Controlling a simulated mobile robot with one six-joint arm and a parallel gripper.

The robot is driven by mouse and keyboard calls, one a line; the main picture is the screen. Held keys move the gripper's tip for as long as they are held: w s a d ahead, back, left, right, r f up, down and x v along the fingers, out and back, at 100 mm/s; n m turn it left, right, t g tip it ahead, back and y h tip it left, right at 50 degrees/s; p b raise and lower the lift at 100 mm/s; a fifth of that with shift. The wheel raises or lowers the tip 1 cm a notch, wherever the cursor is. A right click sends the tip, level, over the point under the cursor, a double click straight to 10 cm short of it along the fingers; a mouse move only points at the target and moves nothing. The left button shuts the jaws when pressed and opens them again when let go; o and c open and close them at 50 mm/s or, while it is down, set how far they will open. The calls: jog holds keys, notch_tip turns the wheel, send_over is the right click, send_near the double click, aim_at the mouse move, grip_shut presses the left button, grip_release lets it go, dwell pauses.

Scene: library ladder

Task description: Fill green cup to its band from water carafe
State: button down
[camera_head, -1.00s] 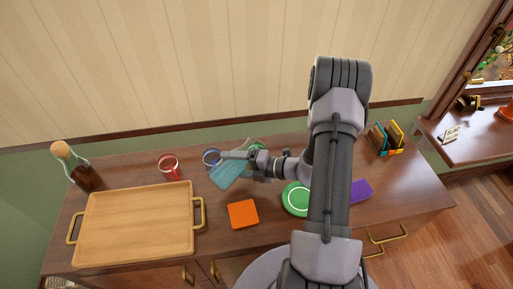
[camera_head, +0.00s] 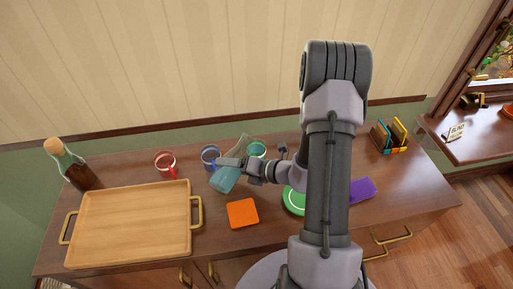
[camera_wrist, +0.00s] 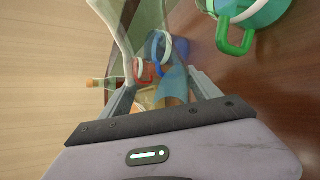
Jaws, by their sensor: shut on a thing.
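My gripper (camera_head: 238,163) is shut on the clear water carafe (camera_head: 226,181) and holds it tilted, its neck toward the upper right and bluish water in its lower part. In the wrist view the carafe's clear glass (camera_wrist: 135,22) stands between the fingers (camera_wrist: 160,90). The green cup (camera_head: 257,150) stands upright on the desk just right of the carafe's neck. In the wrist view the green cup (camera_wrist: 262,14) is at the top right, with its green handle and a pale band showing, apart from the gripper. Its water level cannot be told.
A blue cup (camera_head: 210,153) stands close left of the carafe, and a red cup (camera_head: 165,163) further left. A wooden tray (camera_head: 130,225), corked bottle (camera_head: 72,168), orange square (camera_head: 243,213), green disc (camera_head: 293,200) and purple block (camera_head: 363,189) share the desk.

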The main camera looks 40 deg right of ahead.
aim_at(232, 156)
jog(key=r+n+h, duration=0.1)
jog(key=r, duration=0.1)
jog(key=r+n+h, duration=0.1)
jog(key=r, duration=0.1)
jog(key=r+n+h, duration=0.1)
jog(key=r, duration=0.1)
jog(key=shift+w+d+n, duration=0.15)
jog(key=shift+d+n, duration=0.15)
jog(key=shift+d, duration=0.05)
jog(key=b, duration=0.2)
jog(key=shift+a+f+n+t+h+b, duration=0.15)
jog(key=shift+f+n+t+h+b, duration=0.15)
jog(key=shift+n+t, duration=0.1)
notch_tip(232, 156, down, 2)
jog(key=b, duration=0.3)
jog(key=shift+f+n+h, duration=0.25)
jog(key=shift+n+h, duration=0.15)
jog(key=shift+r+p, duration=0.1)
jog(key=shift+p, duration=0.9)
notch_tip(232, 156, down, 2)
jog(key=shift+n+h+p, duration=0.5)
jog(key=shift+p, duration=0.1)
jog(key=shift+n+t+h+p, duration=0.3)
jog(key=shift+n+t+p, duration=0.05)
jog(key=shift+n+t, duration=0.05)
notch_tip(232, 156, up, 5)
jog(key=p, duration=0.5)
jog(key=shift+f, duration=0.2)
